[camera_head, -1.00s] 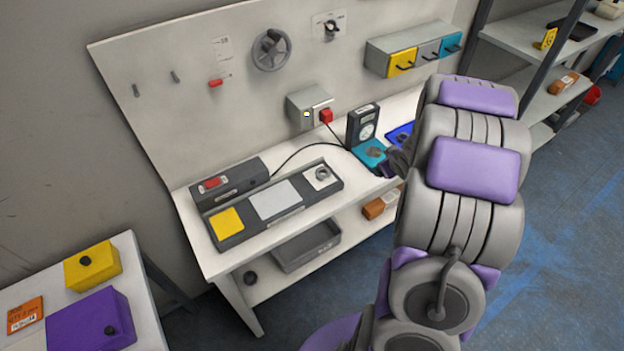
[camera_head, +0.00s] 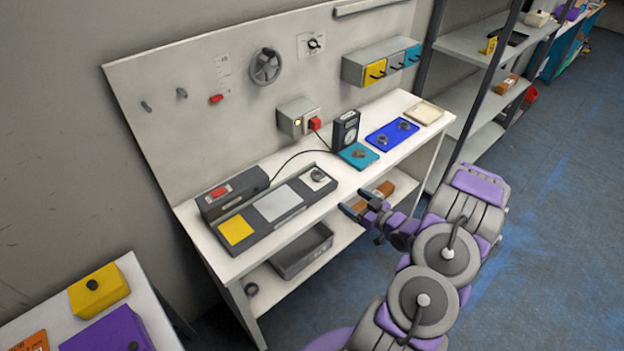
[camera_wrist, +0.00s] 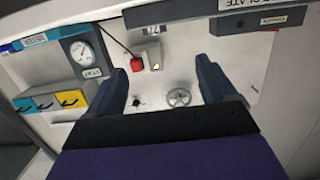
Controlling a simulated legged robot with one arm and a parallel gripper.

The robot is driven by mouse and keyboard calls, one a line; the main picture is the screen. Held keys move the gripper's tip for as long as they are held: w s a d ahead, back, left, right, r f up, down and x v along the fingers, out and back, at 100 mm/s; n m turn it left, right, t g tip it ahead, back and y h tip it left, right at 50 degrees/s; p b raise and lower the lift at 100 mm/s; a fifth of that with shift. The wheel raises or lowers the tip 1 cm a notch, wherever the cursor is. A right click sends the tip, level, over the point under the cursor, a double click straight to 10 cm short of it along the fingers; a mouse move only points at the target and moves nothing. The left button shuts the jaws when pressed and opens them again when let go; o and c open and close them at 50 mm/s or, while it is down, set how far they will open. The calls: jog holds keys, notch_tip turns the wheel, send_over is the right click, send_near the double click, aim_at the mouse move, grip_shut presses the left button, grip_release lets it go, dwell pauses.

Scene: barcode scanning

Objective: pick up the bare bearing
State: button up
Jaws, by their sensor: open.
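Several small grey ring-shaped parts show in the head view. One part (camera_head: 318,175) sits on the white pad of the long grey station, and one (camera_head: 358,153) sits on the teal plate below the gauge. Two more, a near one (camera_head: 383,139) and a far one (camera_head: 404,126), lie on the blue tray (camera_head: 370,138). I cannot tell which is the bare bearing. My gripper (camera_head: 354,203) is open and empty, in front of the bench's edge, apart from all of them. In the wrist view, its dark fingers (camera_wrist: 160,80) stand wide apart with nothing between them.
The dial gauge (camera_head: 345,129) stands behind the teal plate; its cable crosses the bench. A cream tray (camera_head: 425,112) lies at the bench's right end. Below are a grey bin (camera_head: 301,251) and an orange-brown box (camera_head: 374,197). Open floor lies to the right.

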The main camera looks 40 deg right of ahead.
send_near(323, 178)
jog(key=w, duration=0.3)
jog(key=w+a+b, duration=0.1)
jog(key=w, duration=0.1)
jog(key=shift+w+a+f, duration=0.1)
jog(key=shift+f, duration=0.3)
jog(key=w, duration=0.2)
jog(key=w+d, duration=0.1)
jog(key=shift+w+d+f+b, duration=0.1)
jog(key=shift+w+f+b, duration=0.3)
jog(key=shift+w+a, duration=0.25)
jog(key=shift+w, duration=0.25)
jog(key=shift+w+a, duration=0.1)
jog(key=shift+a, duration=0.2)
jog(key=shift+a+r, duration=0.1)
jog(key=shift+c, duration=1.1)
jog(key=shift+d, duration=0.35)
jog(key=c, duration=1.1)
